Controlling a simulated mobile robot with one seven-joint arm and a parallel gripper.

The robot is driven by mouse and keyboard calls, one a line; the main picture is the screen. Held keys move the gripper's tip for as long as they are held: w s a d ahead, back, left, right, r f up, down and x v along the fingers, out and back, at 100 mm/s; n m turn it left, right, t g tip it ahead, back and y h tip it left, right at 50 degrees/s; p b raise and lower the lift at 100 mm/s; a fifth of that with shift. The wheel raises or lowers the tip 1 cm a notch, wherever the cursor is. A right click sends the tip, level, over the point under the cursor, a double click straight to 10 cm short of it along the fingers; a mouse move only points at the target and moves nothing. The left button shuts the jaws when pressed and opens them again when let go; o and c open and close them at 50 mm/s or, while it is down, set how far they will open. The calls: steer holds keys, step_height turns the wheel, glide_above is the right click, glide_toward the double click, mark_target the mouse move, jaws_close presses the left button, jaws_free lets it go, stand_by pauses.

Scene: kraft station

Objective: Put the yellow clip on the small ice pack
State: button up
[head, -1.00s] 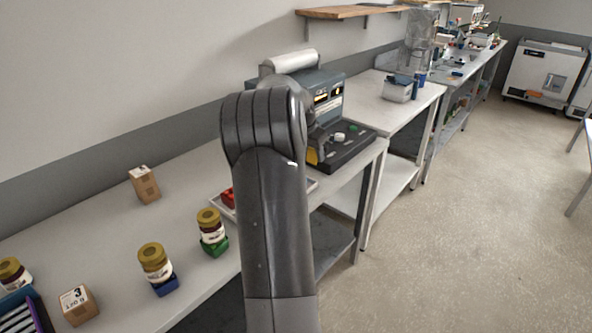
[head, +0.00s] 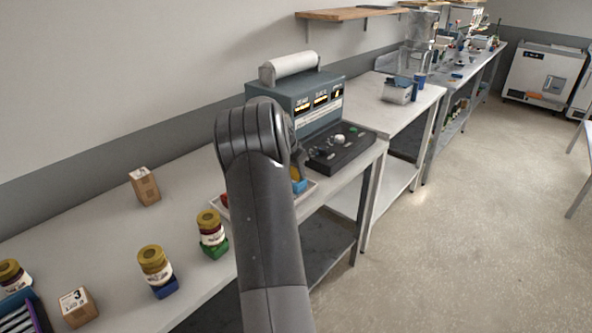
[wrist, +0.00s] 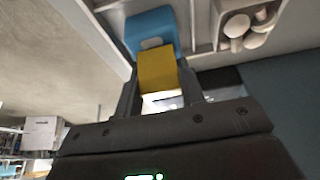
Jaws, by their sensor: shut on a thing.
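The yellow clip (wrist: 157,70) is a small yellow block between the two fingers of my gripper (wrist: 160,85) in the wrist view. My gripper is shut on it. A blue block (wrist: 152,30), apparently the small ice pack, sits just beyond the clip in a compartment of a pale tray (wrist: 205,25). The clip overlaps the blue block's near edge in the picture; I cannot tell whether they touch. In the head view the blue block (head: 300,186) shows at the tray's right end, with a bit of yellow (head: 296,173) above it. My arm hides the gripper and much of the tray.
A grey-green machine (head: 300,100) with a dark control panel (head: 340,147) stands close behind the tray. White rounded pieces (wrist: 250,25) lie in a neighbouring compartment. Jars on a green base (head: 213,248) and a blue base (head: 163,287) and a brown box (head: 145,187) stand left.

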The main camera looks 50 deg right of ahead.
steer(key=shift+f, duration=0.15)
steer(key=o, duration=1)
steer(key=shift+c, duration=0.2)
steer(key=v, duration=1.2)
steer(key=s+a+r+n+t+y, duration=0.1)
steer(key=s+a+r+n, duration=0.15)
steer(key=a, duration=0.75)
steer(key=s+a+r+n+t+y, duration=0.1)
steer(key=a+r+n, duration=0.2)
steer(key=a, duration=0.6)
steer(key=s+a+r+n+t, duration=0.2)
steer(key=a+r+n, duration=0.1)
steer(key=a, duration=0.7)
steer(key=s+a+f+n+y, duration=0.1)
steer(key=s+a+n, duration=0.3)
steer(key=s+a, duration=0.4)
steer(key=s+a+f+n+t+y, duration=0.1)
steer(key=s+a+f+n, duration=0.2)
steer(key=s+a+n, duration=0.2)
steer(key=s+a, duration=0.3)
steer(key=a, duration=0.4)
steer(key=shift+s+f+t, duration=0.15)
steer(key=shift+s+t, duration=0.15)
